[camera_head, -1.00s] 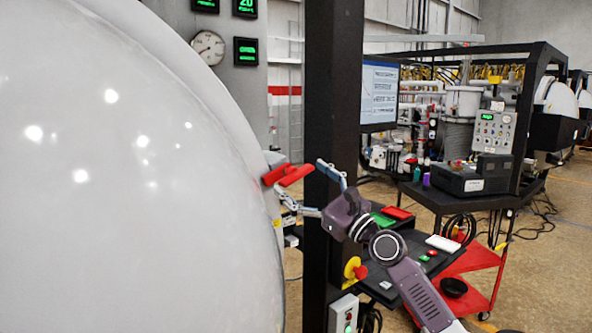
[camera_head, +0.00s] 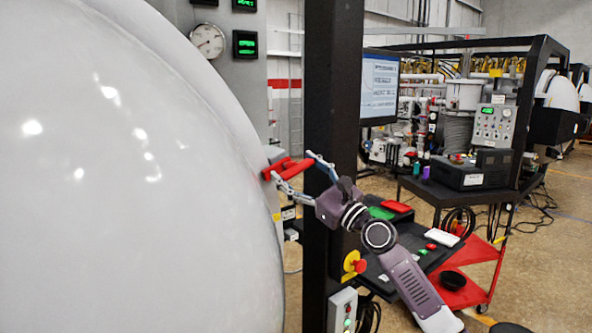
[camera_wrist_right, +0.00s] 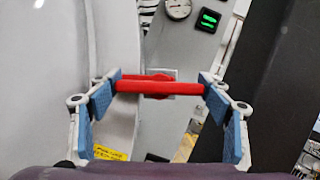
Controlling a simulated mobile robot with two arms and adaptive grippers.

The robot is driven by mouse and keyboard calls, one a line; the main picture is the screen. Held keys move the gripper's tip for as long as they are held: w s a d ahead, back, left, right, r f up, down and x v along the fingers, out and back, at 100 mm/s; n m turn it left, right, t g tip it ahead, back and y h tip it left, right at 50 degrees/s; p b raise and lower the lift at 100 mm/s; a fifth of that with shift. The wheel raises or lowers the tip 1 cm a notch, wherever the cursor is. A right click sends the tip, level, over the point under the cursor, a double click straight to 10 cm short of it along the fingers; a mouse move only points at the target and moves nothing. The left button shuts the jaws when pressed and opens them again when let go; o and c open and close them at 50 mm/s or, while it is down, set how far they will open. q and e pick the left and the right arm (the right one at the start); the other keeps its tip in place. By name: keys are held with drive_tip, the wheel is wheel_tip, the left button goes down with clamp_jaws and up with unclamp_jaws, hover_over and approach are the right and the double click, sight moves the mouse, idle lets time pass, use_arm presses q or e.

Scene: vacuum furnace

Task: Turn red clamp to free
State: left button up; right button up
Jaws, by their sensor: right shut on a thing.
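The red clamp (camera_head: 297,168) sits at the edge of the large white dome, beside the black post. In the right wrist view its red handle bar (camera_wrist_right: 160,87) runs level across the picture. My right gripper (camera_head: 296,172) reaches in from the lower right. Its blue-padded fingers are at the two ends of the bar, and it is shut on the red clamp; the wrist view shows the right gripper (camera_wrist_right: 160,87) with one pad at each end. My left gripper is not in view.
The white dome (camera_head: 120,180) fills the left side. A black post (camera_head: 331,120) stands close behind my right gripper. A control panel with buttons (camera_head: 410,245) and a red cart (camera_head: 475,275) stand to the right. Open floor (camera_head: 555,240) lies at the far right.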

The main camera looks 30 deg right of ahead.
drive_tip(key=shift+f+n+b, duration=0.15)
drive_tip(key=shift+n+b, duration=0.35)
drive_tip(key=shift+b, duration=0.2)
drive_tip(key=n+g+y+b, duration=0.1)
drive_tip(key=n+y+b, duration=0.1)
drive_tip(key=n+b, duration=0.1)
drive_tip(key=shift+n+b, duration=0.35)
drive_tip(key=shift+n, duration=0.15)
drive_tip(key=n+g+y+b, duration=0.1)
drive_tip(key=n, duration=0.2)
drive_tip(key=shift+n, duration=0.3)
drive_tip(key=n, duration=0.1)
drive_tip(key=n+g, duration=0.1)
drive_tip(key=n, duration=0.1)
drive_tip(key=shift+r+g+y, duration=0.2)
drive_tip(key=shift+g+y, duration=0.1)
drive_tip(key=shift+y, duration=0.1)
drive_tip(key=n+g+p, duration=0.1)
drive_tip(key=n, duration=0.2)
drive_tip(key=n+g+p, duration=0.1)
drive_tip(key=n, duration=0.2)
drive_tip(key=shift+f+n+g+h+p, duration=0.15)
drive_tip(key=shift+n+g+h+p, duration=0.45)
drive_tip(key=shift+n+p, duration=0.55)
drive_tip(key=shift+n, duration=0.35)
